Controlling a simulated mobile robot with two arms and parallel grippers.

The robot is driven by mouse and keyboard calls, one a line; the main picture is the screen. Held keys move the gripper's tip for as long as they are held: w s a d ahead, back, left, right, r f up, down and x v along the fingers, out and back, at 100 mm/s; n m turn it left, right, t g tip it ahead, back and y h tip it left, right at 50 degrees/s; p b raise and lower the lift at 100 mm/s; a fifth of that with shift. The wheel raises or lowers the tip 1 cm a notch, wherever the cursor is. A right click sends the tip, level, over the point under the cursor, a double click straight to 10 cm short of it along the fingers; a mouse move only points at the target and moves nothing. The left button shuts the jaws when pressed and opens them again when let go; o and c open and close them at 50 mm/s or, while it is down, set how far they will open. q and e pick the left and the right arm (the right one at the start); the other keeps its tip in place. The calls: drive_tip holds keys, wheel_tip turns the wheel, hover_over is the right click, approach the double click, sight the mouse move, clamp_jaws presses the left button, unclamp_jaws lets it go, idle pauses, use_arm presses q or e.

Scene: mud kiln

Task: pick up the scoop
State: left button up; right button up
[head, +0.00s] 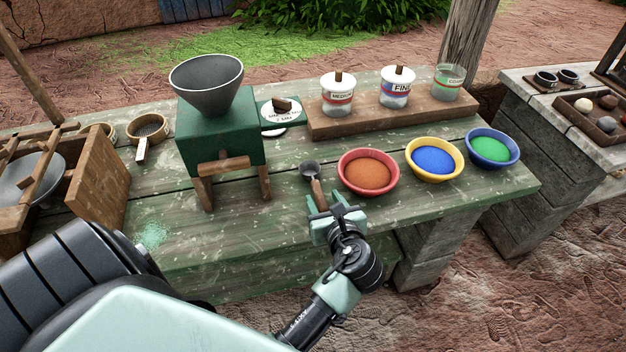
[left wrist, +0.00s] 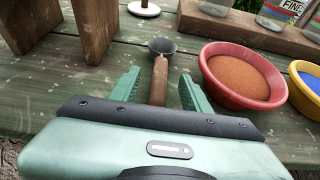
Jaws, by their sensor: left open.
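The scoop (head: 312,178) has a dark metal bowl and a brown wooden handle and lies on the green table, left of the red bowl. In the left wrist view the scoop (left wrist: 158,76) points away from me, with its handle between the two fingers. My left gripper (head: 333,206) is open around the handle end. In the left wrist view the green ridged fingers of the gripper (left wrist: 157,88) stand apart on both sides of the handle, with gaps visible. The near end of the handle is hidden by the gripper body. My right gripper is not in view.
A red bowl (head: 368,186) of orange powder stands close right of the scoop, with yellow (head: 433,175) and blue (head: 492,163) bowls beyond. A green grinder (head: 220,138) on wooden legs stands to the left. A wooden riser (head: 395,122) with jars is behind.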

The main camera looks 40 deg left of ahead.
sight(318, 189)
use_arm(q)
drive_tip(key=shift+w+a+f, duration=0.1)
drive_tip(key=shift+w+a, duration=0.15)
drive_tip(key=shift+x, duration=1.1)
drive_tip(key=x, duration=0.3)
drive_tip(key=shift+w+a+f, duration=0.15)
drive_tip(key=shift+w+a, duration=0.05)
drive_tip(key=c, duration=1)
clamp_jaws()
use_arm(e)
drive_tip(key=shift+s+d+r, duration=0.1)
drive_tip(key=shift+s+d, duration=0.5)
